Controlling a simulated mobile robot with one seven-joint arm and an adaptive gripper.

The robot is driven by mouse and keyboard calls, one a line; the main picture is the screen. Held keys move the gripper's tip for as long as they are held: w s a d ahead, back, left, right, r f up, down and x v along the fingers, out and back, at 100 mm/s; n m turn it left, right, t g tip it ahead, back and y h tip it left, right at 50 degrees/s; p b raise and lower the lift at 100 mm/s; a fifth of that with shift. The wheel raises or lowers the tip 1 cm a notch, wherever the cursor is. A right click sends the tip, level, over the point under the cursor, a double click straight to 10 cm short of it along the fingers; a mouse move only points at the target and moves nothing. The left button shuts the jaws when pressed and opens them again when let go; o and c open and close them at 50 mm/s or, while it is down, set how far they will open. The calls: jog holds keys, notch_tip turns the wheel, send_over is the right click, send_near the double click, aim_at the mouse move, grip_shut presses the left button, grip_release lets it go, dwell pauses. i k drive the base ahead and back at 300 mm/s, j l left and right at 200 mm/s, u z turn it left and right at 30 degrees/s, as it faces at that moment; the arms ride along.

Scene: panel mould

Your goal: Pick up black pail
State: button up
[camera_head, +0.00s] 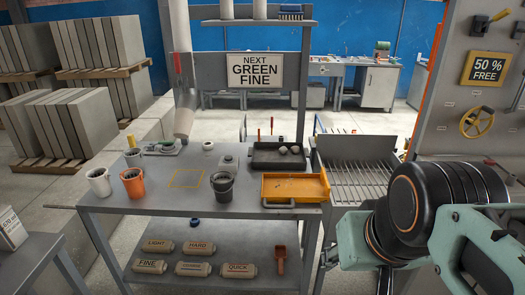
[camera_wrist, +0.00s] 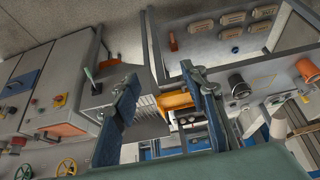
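The black pail (camera_head: 222,189) stands upright on the grey workbench, left of the orange tray, in the head view. In the wrist view, which is turned nearly upside down, a small dark pail (camera_wrist: 240,90) shows right of the fingers, beside the bench edge. My gripper (camera_wrist: 163,85) is open, its two dark fingers wide apart with nothing between them. It is well away from the pail. In the head view my arm is at the right, and the fingertips cannot be made out.
An orange pail (camera_head: 132,184) and a white pail (camera_head: 99,182) stand left on the workbench (camera_head: 190,206). An orange tray (camera_head: 290,188) lies right of the black pail, with a black tray (camera_head: 264,158) behind. A slatted rack (camera_head: 357,180) stands between bench and arm.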

aim_at(223, 188)
jog(key=i+j+z, duration=0.1)
jog(key=i+j, duration=0.25)
jog(key=i+j+z, duration=0.15)
jog(key=i+j, duration=0.2)
jog(key=i+j+z, duration=0.1)
jog(key=i+j, duration=0.2)
jog(key=j, duration=0.25)
jog(key=i+j+z, duration=0.15)
jog(key=j, duration=0.35)
jog(key=j+z, duration=0.1)
jog(key=j, duration=0.45)
jog(key=i+l, duration=0.25)
jog(key=l+u, duration=0.05)
jog(key=l, duration=0.05)
